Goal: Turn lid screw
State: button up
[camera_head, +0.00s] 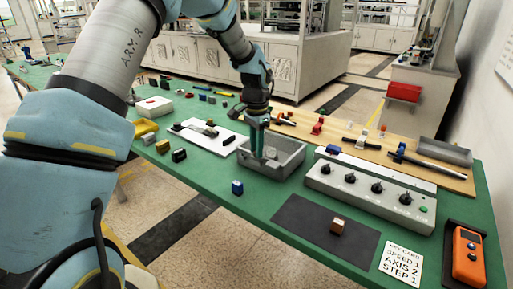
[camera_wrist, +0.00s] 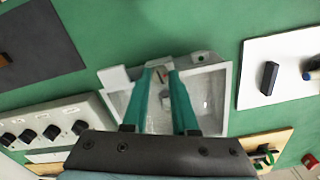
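A grey open box (camera_head: 293,168) stands on the green bench and also shows in the wrist view (camera_wrist: 222,98). My gripper (camera_head: 258,156) points down into it. In the wrist view its two teal fingers (camera_wrist: 161,72) reach inside the box with a gap between them, so it looks open. A small pale and reddish detail (camera_wrist: 162,75) shows between the fingertips; I cannot tell whether it is a screw or whether the fingers touch it. In the head view a small round grey shape (camera_head: 271,153) lies inside the box beside the fingers. No lid screw can be made out clearly.
A grey control panel with black knobs (camera_head: 368,189) stands right of the box. A white board (camera_head: 205,137) lies to its left. A blue block (camera_head: 237,187) is in front. An orange handset (camera_head: 468,256) lies at front right.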

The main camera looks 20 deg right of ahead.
jog(key=o, duration=0.5)
notch_tip(320, 180, up, 11)
jog(key=shift+f+b, duration=0.1)
jog(key=shift+b, duration=1)
jog(key=s+a+f+n, duration=0.15)
jog(key=a+n, duration=0.65)
jog(key=a, duration=1.4)
jog(key=s+a+f+n, duration=0.1)
jog(key=s+a+n, duration=0.1)
jog(key=a, duration=0.3)
jog(key=s+a+f+n+t, duration=0.1)
jog(key=s+a+n, duration=0.1)
jog(key=s+a, duration=0.2)
jog(key=s+a+f+n, duration=0.1)
jog(key=s+a+n, duration=0.1)
jog(key=a, duration=0.3)
jog(key=shift+s+a+f+n+t, duration=0.3)
jog(key=shift+s+f+n, duration=0.1)
jog(key=shift+s, duration=0.25)
